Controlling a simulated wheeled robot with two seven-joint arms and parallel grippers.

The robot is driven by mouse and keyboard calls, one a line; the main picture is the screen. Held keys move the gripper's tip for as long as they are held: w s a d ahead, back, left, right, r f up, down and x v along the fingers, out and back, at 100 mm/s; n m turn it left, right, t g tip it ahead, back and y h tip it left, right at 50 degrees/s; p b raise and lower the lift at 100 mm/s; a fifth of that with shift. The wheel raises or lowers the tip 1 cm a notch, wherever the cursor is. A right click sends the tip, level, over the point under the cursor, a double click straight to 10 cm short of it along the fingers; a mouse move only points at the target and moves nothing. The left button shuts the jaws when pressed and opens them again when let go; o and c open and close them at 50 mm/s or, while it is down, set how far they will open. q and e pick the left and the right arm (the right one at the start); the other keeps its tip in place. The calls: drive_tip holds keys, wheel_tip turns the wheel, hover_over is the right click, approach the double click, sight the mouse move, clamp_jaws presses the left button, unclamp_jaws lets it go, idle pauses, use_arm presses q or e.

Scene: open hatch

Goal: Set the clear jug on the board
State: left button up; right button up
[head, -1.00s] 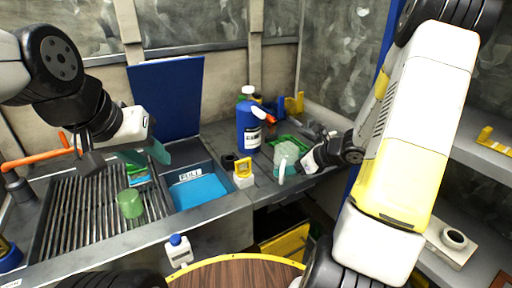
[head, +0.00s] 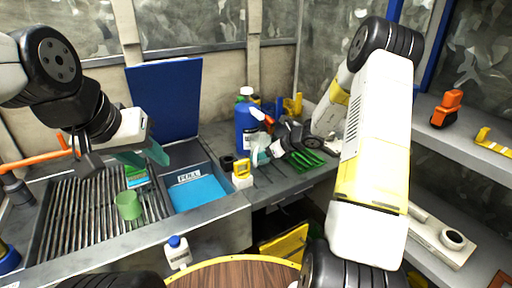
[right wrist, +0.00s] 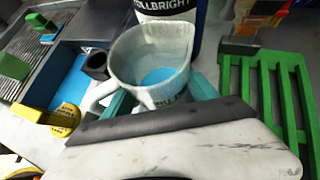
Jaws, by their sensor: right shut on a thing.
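The clear jug (right wrist: 150,62) has a pale, see-through body with a handle on its left in the right wrist view, and something blue shows through it. My right gripper (right wrist: 160,100) is shut on the jug, its teal fingers at either side. In the head view the jug (head: 261,150) is small and partly hidden by the right gripper (head: 272,147), in front of the blue bottle. The grooved draining board (head: 85,215) lies at the left, beside the basin. My left gripper (head: 143,156) is open and empty above the board's far right part.
A blue bottle (head: 246,130), a yellow-topped container (head: 242,173) and a green rack (head: 306,160) crowd the right counter.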

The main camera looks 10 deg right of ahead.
drive_tip(key=shift+f, duration=0.15)
drive_tip(key=o, duration=1.5)
